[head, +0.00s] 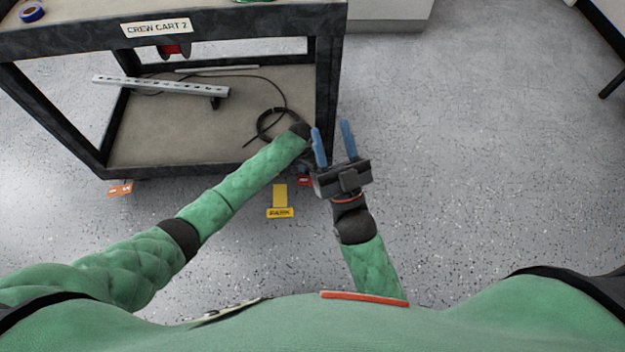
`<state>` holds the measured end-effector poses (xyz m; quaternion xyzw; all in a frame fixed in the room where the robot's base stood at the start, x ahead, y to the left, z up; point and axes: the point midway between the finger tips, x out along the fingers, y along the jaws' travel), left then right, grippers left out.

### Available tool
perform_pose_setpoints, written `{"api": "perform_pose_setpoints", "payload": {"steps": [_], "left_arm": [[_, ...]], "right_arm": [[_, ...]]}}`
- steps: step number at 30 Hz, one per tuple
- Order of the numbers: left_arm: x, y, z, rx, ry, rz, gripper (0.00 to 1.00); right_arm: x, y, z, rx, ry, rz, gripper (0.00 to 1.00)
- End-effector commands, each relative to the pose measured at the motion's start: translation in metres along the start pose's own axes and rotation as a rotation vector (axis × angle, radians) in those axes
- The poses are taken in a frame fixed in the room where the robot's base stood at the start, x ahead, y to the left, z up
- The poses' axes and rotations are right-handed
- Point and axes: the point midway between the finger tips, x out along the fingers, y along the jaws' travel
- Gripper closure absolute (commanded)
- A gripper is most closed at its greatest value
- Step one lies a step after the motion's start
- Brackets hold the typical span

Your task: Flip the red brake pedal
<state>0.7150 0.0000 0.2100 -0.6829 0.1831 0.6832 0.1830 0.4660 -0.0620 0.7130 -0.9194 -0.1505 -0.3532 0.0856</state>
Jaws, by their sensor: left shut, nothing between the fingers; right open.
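A small red pedal (304,181) shows low at the cart's near right corner, partly hidden by my grippers. An orange-red pedal (120,188) with a pale mark sits low at the near left corner. My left gripper (309,163) is shut and empty. It is at the near right corner post, close above the red pedal, and is mostly hidden behind its own wrist and my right gripper; I cannot tell whether it touches the pedal. My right gripper (334,142) is open and empty, its blue fingers apart, just right of the corner post.
The black-framed cart (325,85) is labelled CREW CART 2. A yellow labelled pedal (280,200) sticks out below its front edge. The lower shelf (180,135) holds a slotted metal rail (160,86) and a coiled black cable (270,120). The floor at right is clear.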

Motion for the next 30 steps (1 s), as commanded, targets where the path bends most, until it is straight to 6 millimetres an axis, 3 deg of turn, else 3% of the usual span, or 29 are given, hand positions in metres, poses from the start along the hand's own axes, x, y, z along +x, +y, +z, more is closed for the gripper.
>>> {"api": "perform_pose_setpoints", "payload": {"steps": [30], "left_arm": [[-0.006,0.000,0.000,0.000,0.000,0.000,1.00]], "right_arm": [[-0.029,0.002,0.063,0.018,-0.231,0.015,0.55]]}}
